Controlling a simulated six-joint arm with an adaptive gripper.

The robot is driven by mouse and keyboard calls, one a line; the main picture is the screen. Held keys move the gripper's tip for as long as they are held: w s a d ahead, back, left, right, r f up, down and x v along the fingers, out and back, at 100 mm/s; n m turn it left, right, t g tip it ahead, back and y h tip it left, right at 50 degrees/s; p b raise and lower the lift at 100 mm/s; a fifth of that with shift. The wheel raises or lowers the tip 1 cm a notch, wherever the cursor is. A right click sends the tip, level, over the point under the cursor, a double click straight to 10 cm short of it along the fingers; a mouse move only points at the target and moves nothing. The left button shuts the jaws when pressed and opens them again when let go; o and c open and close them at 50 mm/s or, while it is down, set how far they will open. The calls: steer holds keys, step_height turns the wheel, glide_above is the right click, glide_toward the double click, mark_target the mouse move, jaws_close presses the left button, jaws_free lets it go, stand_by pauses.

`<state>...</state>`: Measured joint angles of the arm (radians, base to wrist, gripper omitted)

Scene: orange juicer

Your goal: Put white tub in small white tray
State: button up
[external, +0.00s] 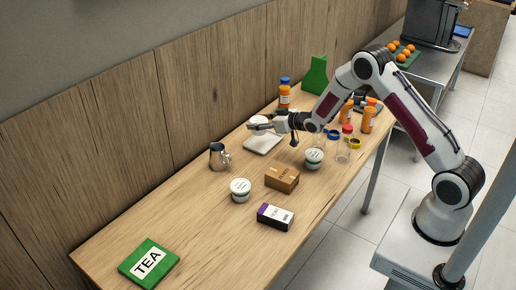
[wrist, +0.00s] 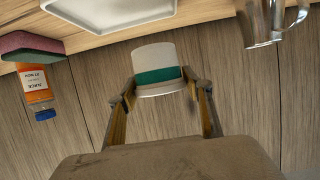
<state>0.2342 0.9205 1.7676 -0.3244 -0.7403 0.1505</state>
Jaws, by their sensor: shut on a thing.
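A white tub with a green band (wrist: 155,60) is between the two fingers of my gripper (wrist: 160,88) in the wrist view. The gripper is shut on it. In the external view my gripper (external: 264,126) reaches left over the table, and the held tub (external: 257,119) shows only partly behind the fingers. The small white tray (external: 262,145) lies on the table just below the gripper. In the wrist view the tray (wrist: 110,22) is at the top, apart from the tub. Two similar white tubs stand on the table, one at the front (external: 240,191) and one to the right (external: 314,159).
A metal pitcher (external: 218,158) stands left of the tray. A cardboard box (external: 282,178), a dark box (external: 275,217) and a green tea box (external: 149,262) lie nearer the front. The wooden wall (external: 190,95) runs close behind.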

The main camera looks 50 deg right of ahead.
mark_target(261, 121)
steer(key=shift+f, duration=1.45)
steer(key=shift+f, duration=1.9)
steer(key=shift+f, duration=0.1)
steer(key=o, duration=1.2)
steer(key=shift+s, duration=0.1)
steer(key=shift+v, duration=1.15)
steer(key=shift+s+r, duration=0.1)
steer(key=shift+r, duration=1.75)
steer(key=shift+s+r, duration=0.15)
steer(key=shift+r, duration=1.7)
